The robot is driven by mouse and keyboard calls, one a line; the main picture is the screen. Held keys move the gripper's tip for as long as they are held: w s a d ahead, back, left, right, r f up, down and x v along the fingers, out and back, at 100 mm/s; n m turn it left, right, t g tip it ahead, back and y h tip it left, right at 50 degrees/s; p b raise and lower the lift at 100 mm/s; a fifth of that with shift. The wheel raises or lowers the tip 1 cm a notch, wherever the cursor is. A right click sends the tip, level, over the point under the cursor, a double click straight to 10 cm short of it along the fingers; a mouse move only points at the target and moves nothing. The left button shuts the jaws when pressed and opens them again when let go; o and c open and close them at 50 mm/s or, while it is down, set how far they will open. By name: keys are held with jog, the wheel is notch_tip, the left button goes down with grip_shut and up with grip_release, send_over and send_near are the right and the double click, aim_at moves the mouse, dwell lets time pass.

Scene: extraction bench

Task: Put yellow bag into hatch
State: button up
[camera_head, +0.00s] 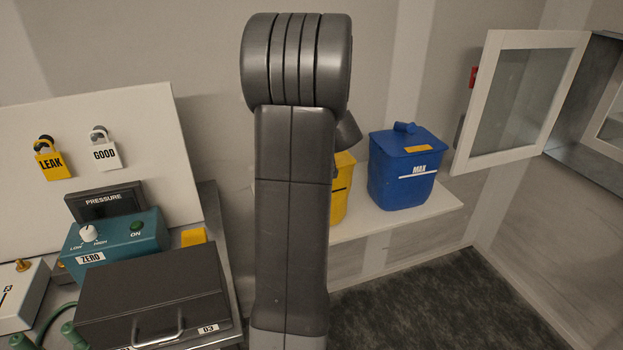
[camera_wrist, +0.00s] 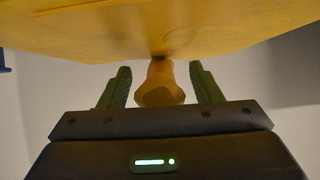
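The yellow bag (camera_head: 343,193) stands on a shelf, mostly hidden behind my arm in the head view. In the wrist view the yellow bag (camera_wrist: 160,28) fills the top, with its knob-like neck pointing toward me. My gripper (camera_wrist: 160,66) is open, its two green fingers on either side of the neck with a visible gap on each side. My gripper is hidden in the head view.
At the left are a teal pressure box (camera_head: 118,240), a dark case (camera_head: 155,295) and a white board (camera_head: 140,140) with LEAK and GOOD tags. Carpeted floor (camera_head: 450,305) is clear.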

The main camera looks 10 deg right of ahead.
grip_shut()
jog(key=shift+r+p, duration=0.3)
jog(key=shift+r, duration=1.3)
jog(key=shift+w, duration=0.1)
